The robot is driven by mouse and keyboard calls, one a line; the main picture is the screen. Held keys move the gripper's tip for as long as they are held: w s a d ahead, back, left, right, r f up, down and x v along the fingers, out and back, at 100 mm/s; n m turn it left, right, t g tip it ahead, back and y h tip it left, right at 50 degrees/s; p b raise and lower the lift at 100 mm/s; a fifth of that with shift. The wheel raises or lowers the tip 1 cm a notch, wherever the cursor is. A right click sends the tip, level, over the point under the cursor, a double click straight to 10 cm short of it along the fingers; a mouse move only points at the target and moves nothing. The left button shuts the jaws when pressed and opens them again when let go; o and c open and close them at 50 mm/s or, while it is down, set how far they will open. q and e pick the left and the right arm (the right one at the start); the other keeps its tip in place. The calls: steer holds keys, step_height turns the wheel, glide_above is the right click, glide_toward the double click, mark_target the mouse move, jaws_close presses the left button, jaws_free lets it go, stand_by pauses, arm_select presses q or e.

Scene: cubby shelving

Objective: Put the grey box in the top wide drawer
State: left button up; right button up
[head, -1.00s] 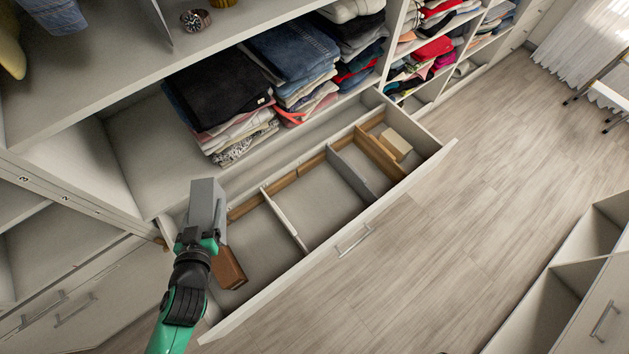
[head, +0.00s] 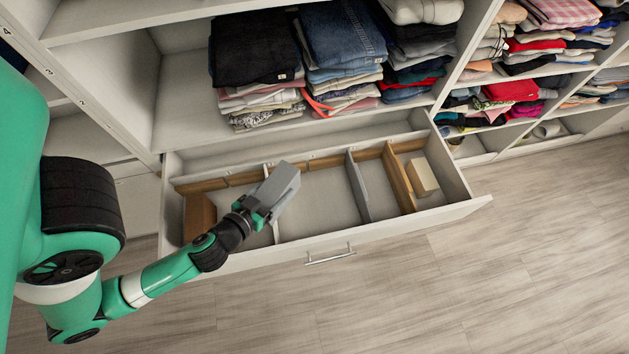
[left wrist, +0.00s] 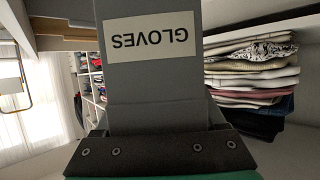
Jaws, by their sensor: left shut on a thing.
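The grey box (head: 276,190) is held by my left gripper (head: 255,210) above the open wide drawer (head: 330,240). It is tilted and hangs over the divider between the left and middle compartments. In the left wrist view the grey box (left wrist: 152,75) fills the middle and carries a label reading GLOVES, upside down. My left gripper (left wrist: 160,140) is shut on it. The drawer is pulled out and split by dividers into several compartments. A brown box (head: 199,217) is in its left end and a tan box (head: 421,178) in its right end. My right gripper is not in view.
Folded clothes (head: 258,75) stand in stacks on the shelf behind the drawer. More clothes (head: 515,90) fill the cubbies at right. The middle drawer compartment (head: 318,205) has bare floor showing. The wooden floor (head: 450,280) in front is clear.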

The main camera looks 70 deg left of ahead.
mark_target(298, 179)
arm_select(q)
steer(key=w+a+f, duration=0.1)
steer(key=w, duration=0.1)
steer(key=w+a+f, duration=0.1)
steer(key=w, duration=0.1)
steer(key=w+a+f, duration=0.1)
steer(key=w, duration=0.1)
steer(key=shift+w, duration=0.35)
steer(key=w+a+f+b, duration=0.2)
steer(key=w+f+b, duration=0.1)
steer(key=w+f, duration=0.2)
steer(key=shift+f, duration=0.35)
steer(key=shift+w+a+f+b, duration=0.1)
steer(key=shift+w+f+b, duration=0.05)
steer(key=shift+f+b, duration=1.1)
steer(key=shift+w+f+b, duration=0.1)
steer(key=shift+f+b, duration=1)
steer(key=shift+f, duration=0.2)
